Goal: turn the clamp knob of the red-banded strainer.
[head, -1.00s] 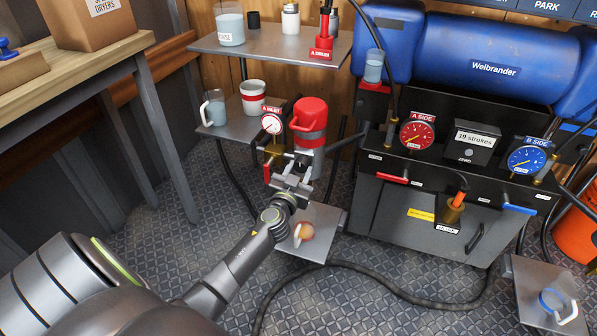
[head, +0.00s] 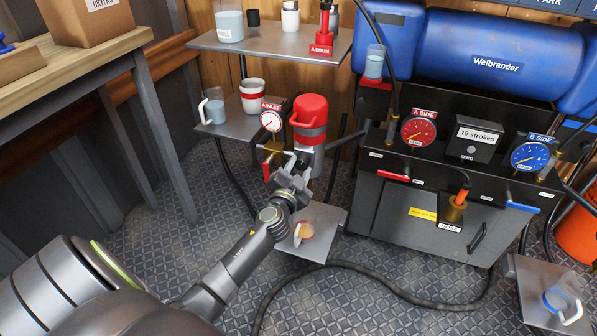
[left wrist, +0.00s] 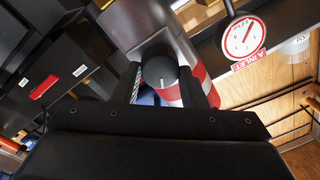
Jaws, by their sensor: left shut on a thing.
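The strainer (head: 310,138) stands upright left of the machine, with a red cap and handle on a grey body. The left wrist view shows its grey body and red-and-white band (left wrist: 203,92) close up. The round black clamp knob (left wrist: 160,70) has a pale line on its face and sits between my fingers in the left wrist view. My left gripper (head: 295,161) is shut on the knob, one finger on each side. In the head view the gripper hides the knob. My right gripper is not in view.
The A INLET gauge (head: 271,121) and a brass valve with a red handle (head: 267,165) are close left of the strainer. A low tray (head: 325,220) with an orange-brown item lies below my wrist. The black machine (head: 420,205) stands to the right.

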